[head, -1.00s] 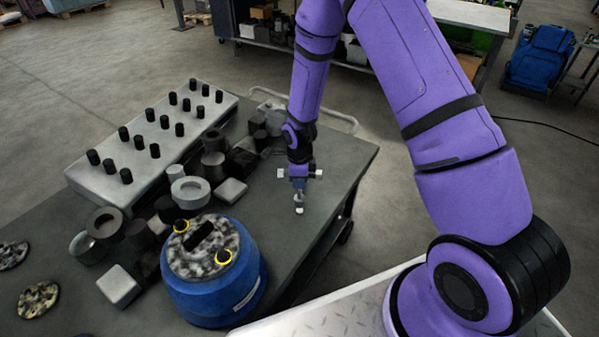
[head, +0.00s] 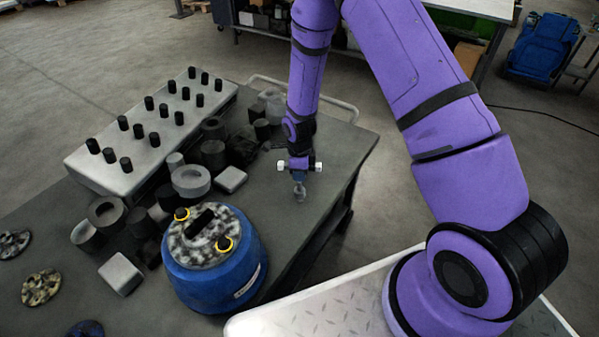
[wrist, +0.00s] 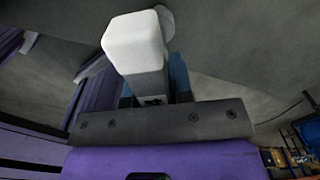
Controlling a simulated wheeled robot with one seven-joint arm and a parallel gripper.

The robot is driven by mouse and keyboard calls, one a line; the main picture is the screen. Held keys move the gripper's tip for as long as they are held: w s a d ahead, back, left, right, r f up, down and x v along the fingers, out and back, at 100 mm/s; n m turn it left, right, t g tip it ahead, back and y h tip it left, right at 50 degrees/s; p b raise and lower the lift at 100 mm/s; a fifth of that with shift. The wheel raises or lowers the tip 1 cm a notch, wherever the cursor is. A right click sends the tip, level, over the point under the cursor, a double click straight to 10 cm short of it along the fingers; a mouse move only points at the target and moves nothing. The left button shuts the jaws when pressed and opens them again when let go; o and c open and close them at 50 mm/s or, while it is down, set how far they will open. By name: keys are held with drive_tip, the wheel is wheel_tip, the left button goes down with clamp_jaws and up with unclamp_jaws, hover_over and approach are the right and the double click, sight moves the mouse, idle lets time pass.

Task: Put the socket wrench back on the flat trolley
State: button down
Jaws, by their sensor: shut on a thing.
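My gripper (head: 299,179) points down over the bare right part of the dark grey flat trolley (head: 325,150). In the wrist view a pale grey block-shaped end (wrist: 135,45) stands up large in front of the blue fingers (wrist: 179,75).
A blue round container (head: 215,265) stands at the trolley's front. Left of my gripper are a grey ring (head: 191,180), a small light block (head: 231,179) and several dark cylinders. A long pale block with black pegs (head: 150,125) lies behind. The trolley's right edge is clear.

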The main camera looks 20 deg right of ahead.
drive_tip(key=shift+f, duration=0.2)
drive_tip(key=shift+f, duration=0.95)
drive_tip(key=shift+c, duration=1.9)
unclamp_jaws()
drive_tip(key=shift+r, duration=4.5)
